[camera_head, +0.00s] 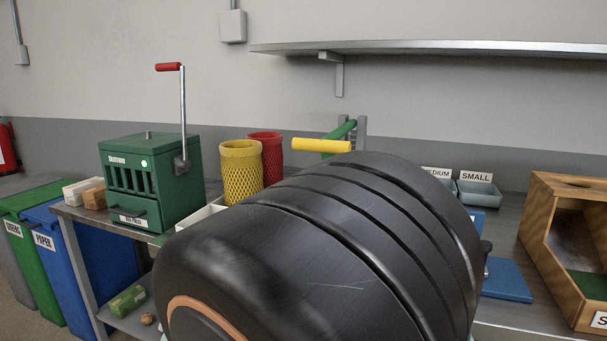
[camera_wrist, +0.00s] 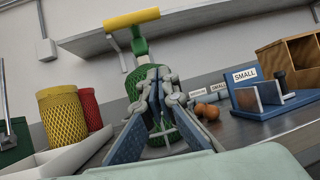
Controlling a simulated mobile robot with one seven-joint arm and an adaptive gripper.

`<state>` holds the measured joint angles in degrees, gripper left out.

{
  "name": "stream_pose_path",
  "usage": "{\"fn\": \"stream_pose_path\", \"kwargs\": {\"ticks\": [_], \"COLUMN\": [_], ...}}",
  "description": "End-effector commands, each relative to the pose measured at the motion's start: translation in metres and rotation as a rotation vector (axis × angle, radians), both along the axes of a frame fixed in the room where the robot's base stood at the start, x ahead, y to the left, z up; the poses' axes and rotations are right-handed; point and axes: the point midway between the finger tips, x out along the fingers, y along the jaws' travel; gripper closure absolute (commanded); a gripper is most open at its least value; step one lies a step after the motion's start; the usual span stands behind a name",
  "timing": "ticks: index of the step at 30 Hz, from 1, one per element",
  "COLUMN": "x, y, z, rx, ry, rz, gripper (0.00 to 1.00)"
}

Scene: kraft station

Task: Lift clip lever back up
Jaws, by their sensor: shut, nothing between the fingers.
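A yellow bar handle (camera_head: 320,145) on a green arm (camera_head: 345,131) rises behind my own black arm in the head view; it looks like the clip lever. In the wrist view the yellow handle (camera_wrist: 131,18) is raised and tilted, with a green neck (camera_wrist: 139,42) and green netting (camera_wrist: 140,82) below it. My gripper (camera_wrist: 158,73) is shut and empty in front of the netting, below the yellow handle. I cannot tell whether the fingertips touch the device. My arm hides the gripper and the device's lower part in the head view.
A green press (camera_head: 150,180) with a red-handled crank stands at left. Yellow (camera_head: 241,172) and red (camera_head: 266,157) net tubes stand beside it. A blue holder (camera_wrist: 270,98) and wooden box (camera_head: 565,240) are at right. A shelf (camera_head: 430,48) hangs above.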

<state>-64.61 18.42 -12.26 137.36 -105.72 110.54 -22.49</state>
Motion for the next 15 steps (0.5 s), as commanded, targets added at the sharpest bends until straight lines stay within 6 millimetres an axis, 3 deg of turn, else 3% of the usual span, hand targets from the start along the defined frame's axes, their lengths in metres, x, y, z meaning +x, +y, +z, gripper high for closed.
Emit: {"fn": "stream_pose_path", "kwargs": {"ticks": [3,6,15], "x": [-0.007,-0.011,-0.012], "y": [0.031,0.044,0.049], "z": [-0.001,0.000,0.001], "rx": [-0.055,-0.076,-0.083], "ry": [-0.033,-0.048,-0.055], "rz": [0.108,0.155,0.173], "gripper": [1.00,1.00,1.00]}}
